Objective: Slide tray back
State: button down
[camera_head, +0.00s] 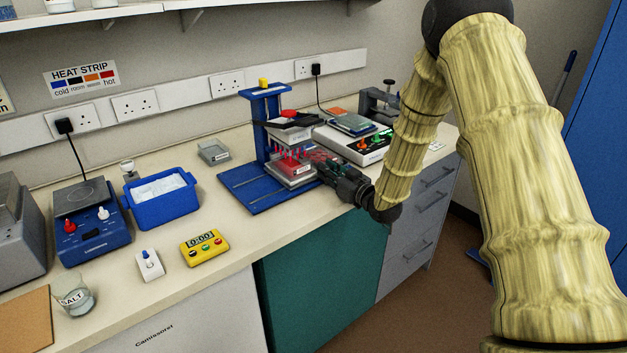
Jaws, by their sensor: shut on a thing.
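A blue stand (265,110) with a flat blue base (245,190) stands on the bench, a yellow knob on its top. A small tray (296,180), grey with a pale label, sits at the foot of the stand under a row of red tips (284,154). A white and black head with a red knob (288,125) is above the tips. My gripper (326,167) reaches in from the right at the tray's right side and is shut on it. The fingertips are small and partly lost against the tray and the red parts.
To the right, a white device (358,150) with green and red knobs carries a grey block. A blue tub (162,200), yellow timer (204,247), white switch box (149,264), and salt glass (75,297) stand at left. A small grey tray (213,152) lies behind.

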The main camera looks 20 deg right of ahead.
jog(key=shift+w+d+r, duration=0.1)
jog(key=shift+d+r, duration=0.05)
jog(key=shift+d, duration=0.1)
jog(key=c, duration=1.7)
grip_release()
jog(key=o, duration=0.4)
jog(key=shift+d, duration=0.2)
jog(key=shift+a, duration=0.2)
jog(key=v, duration=1.2)
jog(key=shift+d, duration=0.15)
